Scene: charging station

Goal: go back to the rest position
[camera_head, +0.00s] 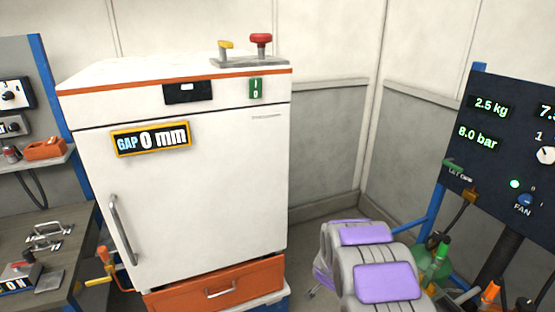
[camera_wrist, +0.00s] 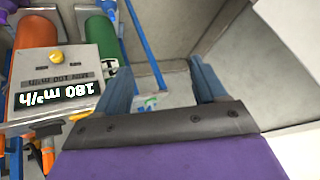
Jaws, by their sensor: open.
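My arm (camera_head: 375,255), grey with purple panels, shows at the lower middle right of the head view, in front of the room corner. My gripper (camera_wrist: 163,82) shows in the wrist view as two blue-grey fingers set wide apart, with nothing between them. Behind the gap is a pale surface with a small blue and green mark. In the head view the gripper itself cannot be made out.
A white cabinet (camera_head: 200,205) with a shut door, an orange drawer (camera_head: 215,288) and a "GAP 0 mm" display (camera_head: 151,139) stands left. A dark panel (camera_head: 500,130) is right. The wrist view shows an orange cylinder (camera_wrist: 36,32), a green cylinder (camera_wrist: 93,40) and a "180 m³/h" meter (camera_wrist: 60,75).

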